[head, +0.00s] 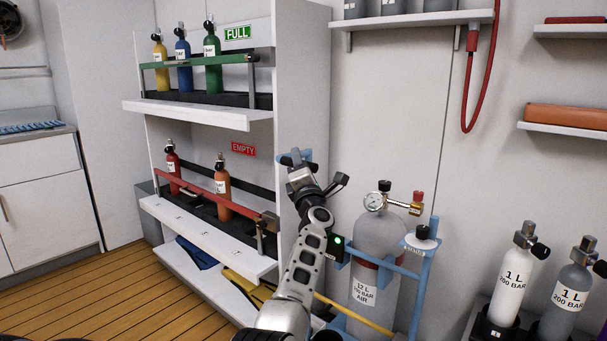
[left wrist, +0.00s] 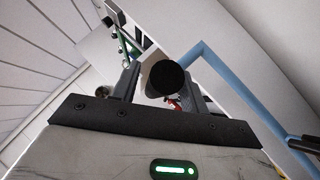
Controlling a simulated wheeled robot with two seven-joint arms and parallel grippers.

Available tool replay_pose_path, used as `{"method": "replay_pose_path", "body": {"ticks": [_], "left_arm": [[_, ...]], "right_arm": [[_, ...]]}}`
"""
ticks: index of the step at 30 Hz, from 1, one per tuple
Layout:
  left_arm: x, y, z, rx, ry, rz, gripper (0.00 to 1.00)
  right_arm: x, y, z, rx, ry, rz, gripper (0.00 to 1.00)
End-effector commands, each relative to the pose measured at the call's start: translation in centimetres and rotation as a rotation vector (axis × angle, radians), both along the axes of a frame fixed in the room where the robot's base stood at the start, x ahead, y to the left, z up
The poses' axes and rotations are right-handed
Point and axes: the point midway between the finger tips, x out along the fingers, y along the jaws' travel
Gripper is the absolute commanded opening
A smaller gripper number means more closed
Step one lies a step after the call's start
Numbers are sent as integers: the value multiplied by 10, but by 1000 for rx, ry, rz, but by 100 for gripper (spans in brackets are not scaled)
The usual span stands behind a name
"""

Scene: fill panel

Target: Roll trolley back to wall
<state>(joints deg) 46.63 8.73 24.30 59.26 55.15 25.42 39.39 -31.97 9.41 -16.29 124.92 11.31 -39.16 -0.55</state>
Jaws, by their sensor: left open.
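The trolley (head: 428,275) is a blue tube frame at the centre right. It carries a large grey cylinder (head: 378,245) marked 12 L, with a gauge and brass regulator on top. My left gripper (head: 303,165) is raised at the trolley's upper left, with its jaws open. In the left wrist view, a round black grip end (left wrist: 170,79) shows between or just beyond the open fingers (left wrist: 160,85), and a blue tube (left wrist: 235,85) runs to the right. I cannot tell whether the fingers touch it. My arm hides part of the trolley's left side. My right gripper is out of view.
A white rack (head: 195,115) with small coloured cylinders stands left of the trolley. The wall (head: 395,110) is behind it. Two 1 L cylinders, white (head: 511,285) and grey (head: 568,290), stand at right. Wooden floor (head: 85,300) is open at lower left.

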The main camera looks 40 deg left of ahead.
Motion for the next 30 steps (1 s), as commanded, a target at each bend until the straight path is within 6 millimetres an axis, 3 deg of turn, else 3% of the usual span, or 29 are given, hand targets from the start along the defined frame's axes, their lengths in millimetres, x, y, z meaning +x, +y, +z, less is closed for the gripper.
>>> {"method": "replay_pose_path", "body": {"ticks": [5, 8, 18, 24, 30], "left_arm": [[-12, -17, -9, -4, 1, -2, 44], [-25, -33, -18, -2, 2, -3, 44], [-70, -90, -49, -1, 2, -3, 44], [-85, -109, -59, 0, 2, -2, 44], [-89, -114, -61, 1, 0, -2, 44]], "right_arm": [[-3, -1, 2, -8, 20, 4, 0], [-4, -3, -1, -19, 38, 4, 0], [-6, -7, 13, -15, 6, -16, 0], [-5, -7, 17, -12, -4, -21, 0], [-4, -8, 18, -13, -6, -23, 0]]}}
